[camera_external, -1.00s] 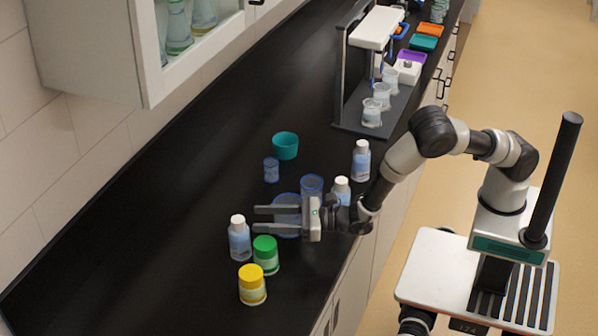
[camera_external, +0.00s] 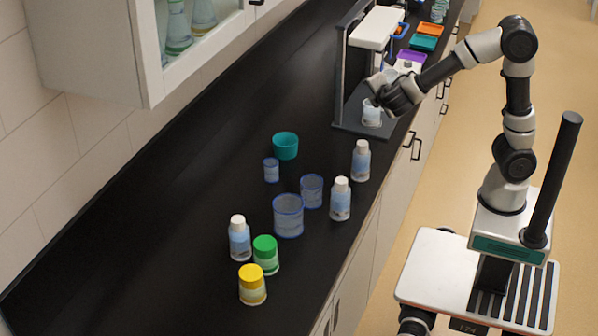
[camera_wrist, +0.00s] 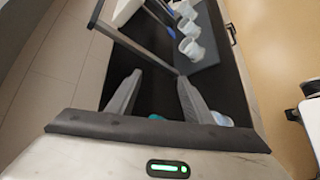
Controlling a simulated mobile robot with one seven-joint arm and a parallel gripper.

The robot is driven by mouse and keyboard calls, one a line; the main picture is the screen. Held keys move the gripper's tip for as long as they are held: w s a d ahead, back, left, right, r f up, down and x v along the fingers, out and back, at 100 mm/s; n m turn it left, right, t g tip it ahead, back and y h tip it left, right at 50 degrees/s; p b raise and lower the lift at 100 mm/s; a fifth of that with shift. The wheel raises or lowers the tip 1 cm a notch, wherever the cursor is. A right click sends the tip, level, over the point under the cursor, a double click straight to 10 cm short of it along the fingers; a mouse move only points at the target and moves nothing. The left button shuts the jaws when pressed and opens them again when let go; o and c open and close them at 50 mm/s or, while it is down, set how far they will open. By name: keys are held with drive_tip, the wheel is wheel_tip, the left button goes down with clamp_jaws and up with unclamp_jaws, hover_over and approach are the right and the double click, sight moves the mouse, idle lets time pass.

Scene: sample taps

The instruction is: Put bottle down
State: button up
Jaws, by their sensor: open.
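Three white-capped bottles with bluish bodies stand upright on the black counter: a left bottle (camera_external: 240,240), a middle bottle (camera_external: 340,203) and a right bottle (camera_external: 361,163). My gripper (camera_external: 374,84) is raised beside the tap stand, away from all three, and partly hidden by my own wrist. In the wrist view my gripper (camera_wrist: 157,98) has its two fingers wide apart with nothing between them. A pale blue object at the lower right of that view is mostly hidden, and I cannot tell what it is.
The tap stand (camera_external: 343,80) holds beakers, one (camera_external: 371,118) close under my gripper. Blue-rimmed beakers (camera_external: 288,218), a teal cup (camera_external: 285,146), a green-lidded jar (camera_external: 266,258) and a yellow-lidded jar (camera_external: 252,287) share the counter. The counter's left stretch is clear.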

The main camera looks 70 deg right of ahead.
drive_tip(key=s+d+m+g+y, duration=0.1)
drive_tip(key=s+m+g+y, duration=0.1)
drive_tip(key=s+m, duration=0.35)
drive_tip(key=s+a+m+t+y, duration=0.1)
drive_tip(key=s+a+m+y, duration=0.5)
drive_tip(key=s, duration=0.8)
drive_tip(key=a+y, duration=0.3)
drive_tip(key=a, duration=0.2)
drive_tip(key=shift+a+r+m, duration=0.2)
drive_tip(key=shift+a+m, duration=0.1)
drive_tip(key=shift+m, duration=0.05)
drive_tip(key=shift+s+r, duration=0.1)
drive_tip(key=shift+s, duration=0.05)
wheel_tip(320, 180, up, 2)
drive_tip(key=p, duration=0.2)
drive_tip(key=shift+r+p, duration=0.2)
drive_tip(key=shift+p, duration=0.15)
